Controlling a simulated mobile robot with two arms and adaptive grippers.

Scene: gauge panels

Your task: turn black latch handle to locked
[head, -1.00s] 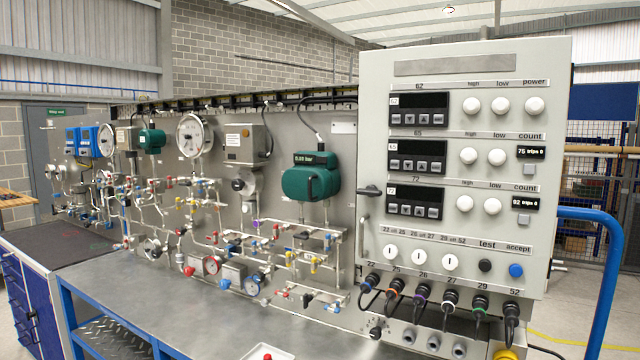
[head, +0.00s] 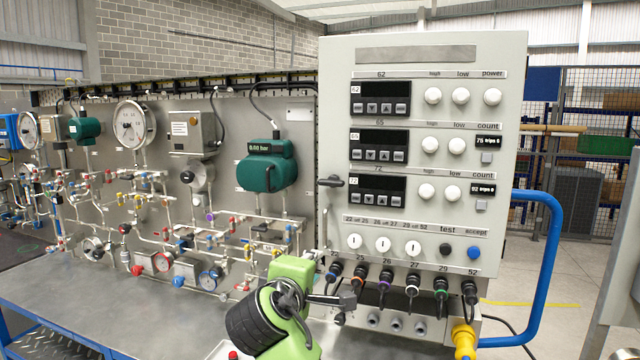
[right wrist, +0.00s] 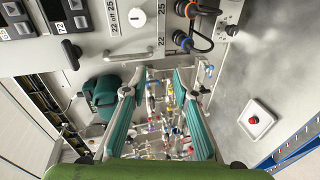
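The black latch handle (head: 331,182) sits on the left edge of the grey control cabinet (head: 415,54), its lever lying about level. It also shows at the upper left of the right wrist view (right wrist: 71,54), off to the side of the fingers. My right gripper (right wrist: 161,75) is open with nothing between its teal fingers, apart from the handle. The fingers point toward the pipework panel beside the cabinet. In the head view a green and black arm of mine (head: 265,318) is below and left of the latch; its fingertips are not clear there. My left gripper is not in view.
A pale fixed pull bar (head: 325,218) is below the latch. Cable plugs (head: 385,275) hang under the cabinet. A teal gauge unit (head: 267,170) and pipework stand to the left. A tray with a red button (right wrist: 254,119) lies on the bench. A blue rail (head: 540,270) is at right.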

